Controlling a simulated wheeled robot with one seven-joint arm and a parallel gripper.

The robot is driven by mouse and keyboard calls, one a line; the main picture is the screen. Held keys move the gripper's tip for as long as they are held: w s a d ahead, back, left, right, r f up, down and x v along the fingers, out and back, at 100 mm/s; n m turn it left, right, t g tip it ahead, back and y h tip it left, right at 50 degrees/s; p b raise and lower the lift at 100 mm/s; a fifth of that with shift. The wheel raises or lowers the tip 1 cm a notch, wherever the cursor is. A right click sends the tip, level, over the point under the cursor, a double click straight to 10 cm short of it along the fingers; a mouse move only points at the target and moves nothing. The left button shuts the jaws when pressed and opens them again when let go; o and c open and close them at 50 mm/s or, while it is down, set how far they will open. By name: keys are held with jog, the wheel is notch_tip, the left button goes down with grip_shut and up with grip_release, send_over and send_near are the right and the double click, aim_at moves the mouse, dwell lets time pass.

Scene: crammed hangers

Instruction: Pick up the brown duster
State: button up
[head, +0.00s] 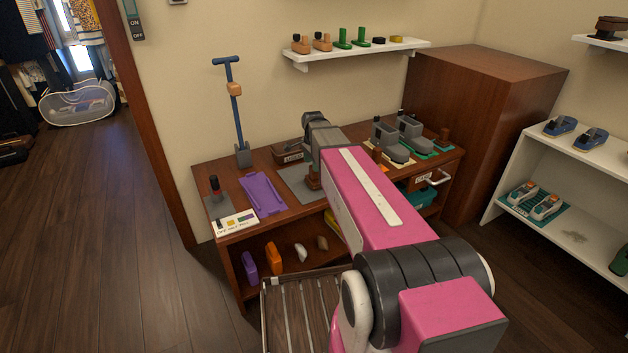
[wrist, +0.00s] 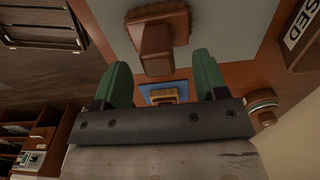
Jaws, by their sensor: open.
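A brown block-like piece with a raised handle, which looks like the brown duster (head: 313,178), stands on a grey mat on the wooden desk in the head view. In the wrist view the brown duster (wrist: 157,48) is at the top centre, with its handle pointing toward my gripper. My gripper (wrist: 161,72) has two green fingers, spread apart and empty. The duster's handle is just beyond the fingertips, roughly in line with the gap between them. In the head view my arm hides the fingers.
A box marked USED (head: 290,153) stands behind the mat. A purple tray (head: 262,193) and a tall blue tool (head: 236,112) are to the left. Grey machines (head: 385,140) crowd the right. A wall shelf (head: 357,53) hangs above. A slatted crate (head: 300,312) stands in front.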

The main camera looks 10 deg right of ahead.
aim_at(314, 176)
jog(key=shift+d+f, duration=0.2)
jog(key=shift+f, duration=2.3)
jog(key=c, duration=1)
